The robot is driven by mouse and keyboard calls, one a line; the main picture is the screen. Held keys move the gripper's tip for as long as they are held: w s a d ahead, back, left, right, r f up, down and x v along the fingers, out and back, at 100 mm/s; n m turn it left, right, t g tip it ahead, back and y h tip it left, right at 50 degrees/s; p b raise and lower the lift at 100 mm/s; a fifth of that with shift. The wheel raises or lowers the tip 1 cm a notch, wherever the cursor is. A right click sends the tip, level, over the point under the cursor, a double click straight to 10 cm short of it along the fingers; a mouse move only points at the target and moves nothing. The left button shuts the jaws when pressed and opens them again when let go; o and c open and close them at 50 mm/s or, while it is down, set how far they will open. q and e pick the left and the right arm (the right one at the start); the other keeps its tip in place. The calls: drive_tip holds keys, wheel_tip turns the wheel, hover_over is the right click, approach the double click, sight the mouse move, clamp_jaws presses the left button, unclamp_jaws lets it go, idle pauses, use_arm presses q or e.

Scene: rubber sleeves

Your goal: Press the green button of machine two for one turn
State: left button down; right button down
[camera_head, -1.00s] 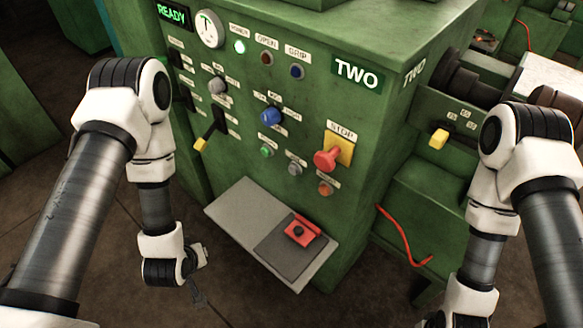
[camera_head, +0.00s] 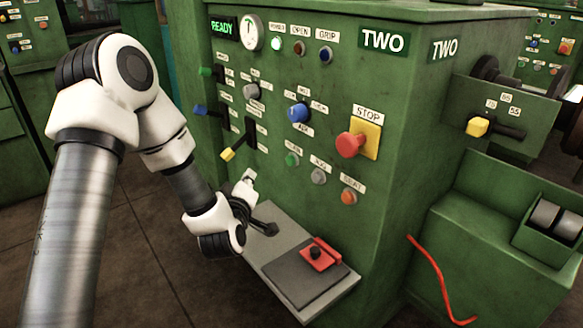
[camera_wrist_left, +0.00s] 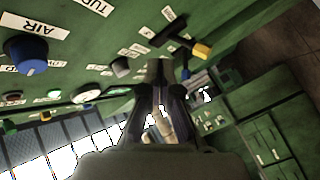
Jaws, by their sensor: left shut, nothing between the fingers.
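Machine two (camera_head: 385,110) is a green cabinet with a sign reading TWO and a lit READY display (camera_head: 223,28). Its small green button (camera_head: 292,159) sits low on the panel, below the blue knob (camera_head: 299,112) and left of a grey button (camera_head: 319,176). My left gripper (camera_head: 268,229) is low in front of the panel, left of and below the green button and apart from it. Its fingers are shut and empty; they also show in the left wrist view (camera_wrist_left: 159,72). I cannot make out the green button in that view. My right gripper is out of view.
A red STOP button (camera_head: 350,144) on a yellow plate is up and right of the green button. An orange button (camera_head: 348,197) is lower right. A yellow-tipped lever (camera_head: 228,154) stands to the left. A grey shelf (camera_head: 280,262) with a red block (camera_head: 320,254) juts out below.

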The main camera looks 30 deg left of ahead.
sight(291, 160)
use_arm(q)
drive_tip(key=w+d, duration=0.3)
drive_tip(key=w, duration=0.5)
drive_tip(key=shift+w+f+b, duration=0.15)
drive_tip(key=shift+f+b, duration=0.05)
drive_tip(key=shift+b, duration=0.2)
drive_tip(key=shift+w+d, duration=0.1)
drive_tip(key=shift+d, duration=0.05)
idle(1.0)
drive_tip(key=shift+w+d, duration=0.1)
drive_tip(key=shift+w, duration=0.15)
